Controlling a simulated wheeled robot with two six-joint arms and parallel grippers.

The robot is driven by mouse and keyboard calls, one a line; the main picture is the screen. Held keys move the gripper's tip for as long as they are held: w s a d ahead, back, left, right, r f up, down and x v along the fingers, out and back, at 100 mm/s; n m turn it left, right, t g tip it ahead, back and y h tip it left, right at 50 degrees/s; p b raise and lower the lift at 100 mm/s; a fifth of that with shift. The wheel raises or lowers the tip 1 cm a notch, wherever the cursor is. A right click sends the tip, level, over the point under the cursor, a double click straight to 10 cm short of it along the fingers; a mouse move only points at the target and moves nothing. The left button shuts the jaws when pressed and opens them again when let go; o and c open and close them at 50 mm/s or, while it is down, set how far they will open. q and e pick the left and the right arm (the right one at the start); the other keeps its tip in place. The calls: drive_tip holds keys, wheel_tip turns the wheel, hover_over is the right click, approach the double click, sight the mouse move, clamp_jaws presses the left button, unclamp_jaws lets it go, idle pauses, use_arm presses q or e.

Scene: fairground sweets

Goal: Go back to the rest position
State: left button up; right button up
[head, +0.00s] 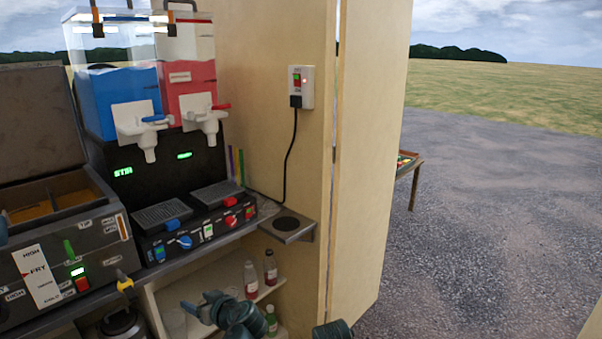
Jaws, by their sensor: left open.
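A slush machine (150,180) with blue and red tanks and a fryer (65,265) stand on the counter. A small wall shelf (287,226) juts out to their right. Bottles (250,280) stand on the lower shelf. A tan panel (368,160) stands right; open gravel lies beyond.

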use_arm(q)
drive_tip(key=s+d+f+m+g+h, duration=0.4)
drive_tip(key=s+d+f+m+h, duration=0.25)
drive_tip(key=d, duration=0.45)
drive_tip(key=s+d+f+m+g+h, duration=0.4)
drive_tip(key=s+d+f, duration=0.4)
drive_tip(key=d, duration=0.4)
wheel_tip(320, 180, up, 19)
drive_tip(key=s+m+y+p, duration=0.1)
drive_tip(key=p, duration=1.6)
drive_tip(key=shift+s+d+f+m+p, duration=0.15)
drive_tip(key=shift+s+d+m+p, duration=0.05)
drive_tip(key=shift+s+m+p, duration=0.15)
